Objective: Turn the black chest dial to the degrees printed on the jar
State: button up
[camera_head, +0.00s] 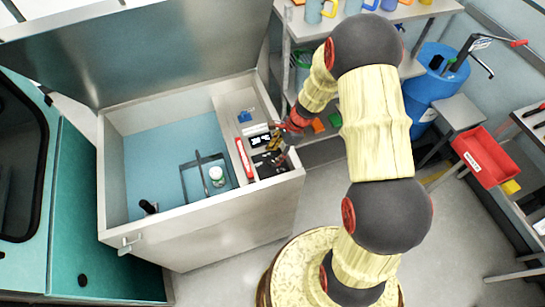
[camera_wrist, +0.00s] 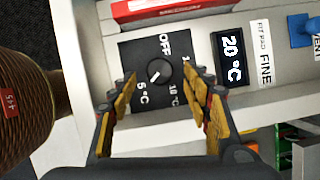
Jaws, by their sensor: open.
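The black chest dial (camera_wrist: 160,71) sits on a square black panel in the wrist view. Its short white pointer mark lies slanted, and labels OFF, 5 °C and 10 °C stand around it. A display (camera_wrist: 231,59) beside it reads 20 °C. My gripper (camera_wrist: 160,80) is open, with its yellow fingertips on either side of the dial and nothing held; contact cannot be told. In the head view my gripper (camera_head: 283,138) is over the chest's right ledge. The small jar (camera_head: 216,175) with a pale lid stands inside the chest; its print is too small to read.
The white chest (camera_head: 230,213) has its lid (camera_head: 150,50) raised behind. A red object (camera_head: 243,158) lies along the ledge beside the dial panel. A blue knob (camera_wrist: 300,30) is past the FINE label. A red bin (camera_head: 482,157) and blue drum (camera_head: 425,90) stand right.

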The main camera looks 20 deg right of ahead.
jog(key=v, duration=0.8)
jog(key=shift+d+r, duration=0.2)
jog(key=shift+r, duration=0.15)
jog(key=s+a+r+n+t+h+b, duration=0.2)
jog(key=s+r+n+b, duration=0.3)
jog(key=s+r+n, duration=0.4)
jog(key=s+a+r+n+t+h+b, duration=0.2)
jog(key=s+r+n+b, duration=0.3)
jog(key=s+r+n, duration=0.5)
jog(key=shift+s+a+n+t+b, duration=0.35)
jog(key=shift+s+a+t, duration=0.2)
jog(key=shift+s, duration=0.55)
